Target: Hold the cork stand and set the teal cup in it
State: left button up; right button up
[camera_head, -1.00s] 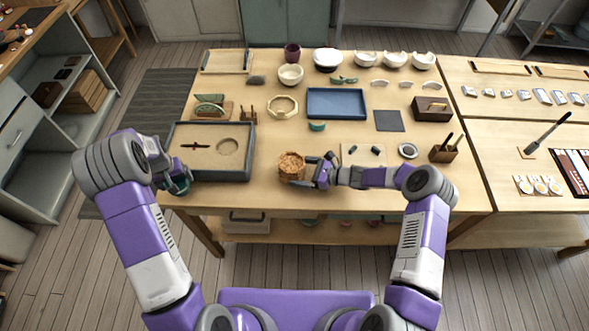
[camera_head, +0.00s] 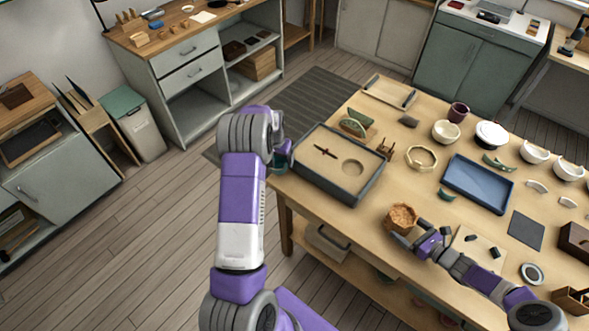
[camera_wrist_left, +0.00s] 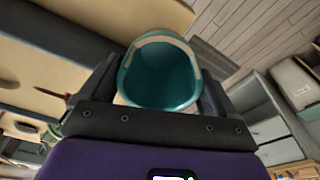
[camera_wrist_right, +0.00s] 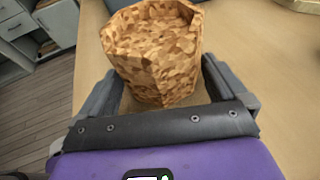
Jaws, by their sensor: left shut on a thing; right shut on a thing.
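The teal cup (camera_wrist_left: 160,78) is between the fingers of my left gripper (camera_wrist_left: 158,92), which is shut on it. Its hollow faces the wrist camera, and a pale band runs along its rim. In the head view the cup (camera_head: 280,168) is small and partly hidden by my left gripper (camera_head: 281,154), just off the table's left edge. The cork stand (camera_head: 401,217) is a speckled brown block on the table near its front edge. My right gripper (camera_head: 415,233) is shut on it from the right. The right wrist view shows the stand (camera_wrist_right: 155,55) between both fingers (camera_wrist_right: 160,92).
A dark-rimmed tray (camera_head: 326,186) with a sandy inside lies between the cup and the stand. A blue tray (camera_head: 478,186), an octagonal ring (camera_head: 421,157) and several bowls stand further back. Bare table lies between the sandy tray and the stand.

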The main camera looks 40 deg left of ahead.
pick_arm(q)
jog(key=shift+m, duration=0.3)
jog(key=a+r, duration=0.1)
jog(key=a, duration=0.1)
jog(key=w+a+r, duration=0.1)
jog(key=a+r, duration=0.1)
jog(key=shift+w+d+r, duration=0.5)
jog(key=shift+w+r, duration=0.2)
jog(key=shift+w, duration=0.2)
jog(key=shift+m, duration=0.7)
jog(key=w+d, duration=0.2)
jog(key=d, duration=0.3)
jog(key=w+d, duration=0.2)
jog(key=d, duration=0.3)
jog(key=w+d+r, duration=0.1)
jog(key=w+d, duration=0.2)
jog(key=d, duration=0.2)
jog(key=shift+d, duration=0.35)
jog(key=w+d+r+m, duration=0.1)
jog(key=w+d+r, duration=0.1)
jog(key=d, duration=1.5)
notch_tip(320, 180, up, 2)
jog(key=m, duration=0.1)
send_over(402, 217)
jog(key=shift+s+f+h, duration=0.1)
jog(key=shift+f+h, duration=0.2)
jog(key=shift+f, duration=1.55)
jog(key=shift+f, duration=1.65)
jog(key=o, duration=0.7)
